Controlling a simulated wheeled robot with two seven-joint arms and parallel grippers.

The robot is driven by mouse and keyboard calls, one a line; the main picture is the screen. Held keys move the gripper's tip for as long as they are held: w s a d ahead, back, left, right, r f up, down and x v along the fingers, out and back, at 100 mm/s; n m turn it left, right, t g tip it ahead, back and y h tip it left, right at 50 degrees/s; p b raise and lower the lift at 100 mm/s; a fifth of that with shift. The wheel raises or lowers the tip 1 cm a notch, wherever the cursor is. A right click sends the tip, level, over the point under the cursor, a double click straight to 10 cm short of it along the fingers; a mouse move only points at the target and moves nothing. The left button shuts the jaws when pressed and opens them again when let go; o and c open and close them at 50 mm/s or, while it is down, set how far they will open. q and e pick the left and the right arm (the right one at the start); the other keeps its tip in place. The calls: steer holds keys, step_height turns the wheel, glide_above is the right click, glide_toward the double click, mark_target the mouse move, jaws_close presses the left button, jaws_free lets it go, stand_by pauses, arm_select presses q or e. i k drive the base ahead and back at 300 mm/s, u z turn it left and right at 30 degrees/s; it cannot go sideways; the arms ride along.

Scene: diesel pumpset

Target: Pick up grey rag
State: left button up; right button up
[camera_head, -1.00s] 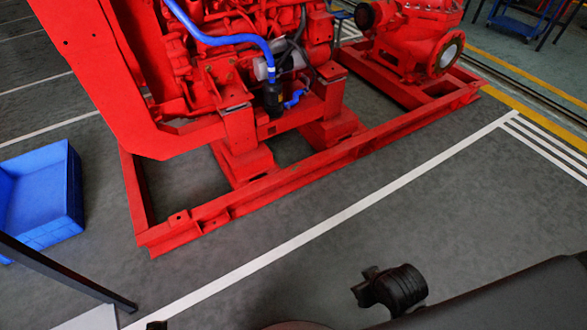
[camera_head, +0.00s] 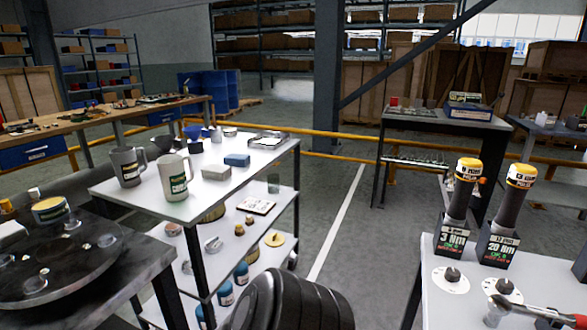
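A small grey folded block (camera_head: 217,172), which looks like the grey rag, lies on the white top shelf of a cart (camera_head: 192,208). It sits right of a white jug (camera_head: 174,178) and just in front of a similar blue block (camera_head: 236,160). It is too small to confirm as cloth. No gripper fingers show. A dark ribbed rounded part, probably of my own arm, fills the bottom middle and hides part of the cart's lower right side.
A grey jug (camera_head: 127,166) stands left of the white one. A metal tray (camera_head: 268,141) is at the cart's far end. A dark round plate (camera_head: 60,262) is at front left. Two yellow-capped tools (camera_head: 462,205) stand on the right table. Floor between is clear.

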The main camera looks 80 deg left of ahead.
mark_target(218, 172)
steer(key=u, duration=3.25)
